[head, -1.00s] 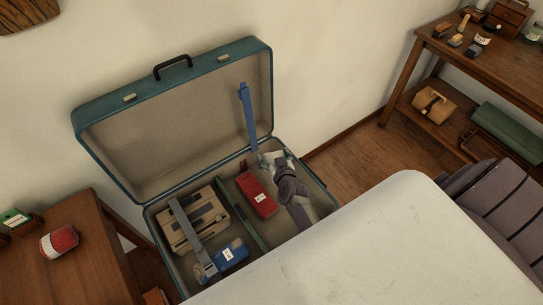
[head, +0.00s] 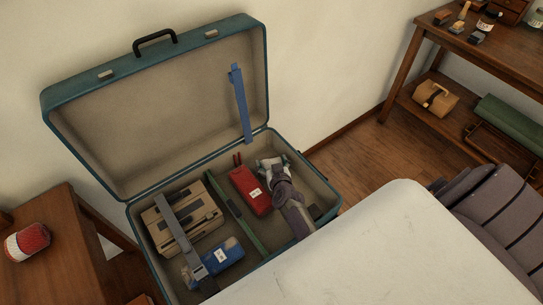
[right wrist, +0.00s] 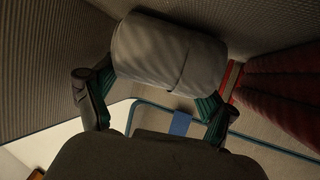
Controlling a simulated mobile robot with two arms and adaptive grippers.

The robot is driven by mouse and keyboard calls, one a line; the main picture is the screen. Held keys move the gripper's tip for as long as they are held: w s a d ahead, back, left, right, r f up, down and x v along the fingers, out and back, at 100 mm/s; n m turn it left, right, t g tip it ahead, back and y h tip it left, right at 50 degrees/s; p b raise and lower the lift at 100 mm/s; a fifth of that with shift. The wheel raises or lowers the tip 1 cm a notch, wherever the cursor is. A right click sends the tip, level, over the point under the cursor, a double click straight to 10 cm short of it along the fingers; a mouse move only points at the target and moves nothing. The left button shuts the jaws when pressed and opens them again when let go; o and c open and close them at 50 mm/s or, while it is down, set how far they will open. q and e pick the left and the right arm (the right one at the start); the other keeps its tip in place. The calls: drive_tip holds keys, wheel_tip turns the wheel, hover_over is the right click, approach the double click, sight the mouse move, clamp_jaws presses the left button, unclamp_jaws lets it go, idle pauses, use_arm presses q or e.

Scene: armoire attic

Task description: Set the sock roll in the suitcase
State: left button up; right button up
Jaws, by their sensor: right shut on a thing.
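The open teal suitcase (head: 322,213) stands with its lid leaning up at the back. My right gripper (head: 270,168) is inside its right compartment, to the right of a red packet. It is shut on the grey-white sock roll, which shows between the fingers in the right wrist view (right wrist: 168,50). In that view the ribbed suitcase lining surrounds the roll closely. Whether the roll touches the floor of the suitcase, I cannot tell. In the head view my gripper and arm hide most of the roll. My left gripper is not in view.
The suitcase also holds the red packet (head: 244,180), a blue packet (head: 228,247), a tan bundle (head: 160,232) under a strap and a green divider (head: 234,207). A blue strap (head: 240,105) hangs from the lid.

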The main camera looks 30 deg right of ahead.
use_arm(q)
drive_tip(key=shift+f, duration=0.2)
use_arm(e)
drive_tip(key=shift+f, duration=0.2)
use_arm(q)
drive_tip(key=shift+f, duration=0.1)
use_arm(e)
drive_tip(key=shift+f, duration=0.1)
drive_tip(key=o, duration=1)
drive_tip(key=shift+c, duration=0.2)
drive_tip(key=shift+r, duration=0.2)
drive_tip(key=p+v, duration=0.8)
drive_tip(key=v, duration=0.3)
drive_tip(key=shift+s+r, duration=0.15)
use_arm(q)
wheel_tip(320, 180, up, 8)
use_arm(e)
drive_tip(key=shift+s+a, duration=0.15)
drive_tip(key=shift+s, duration=0.15)
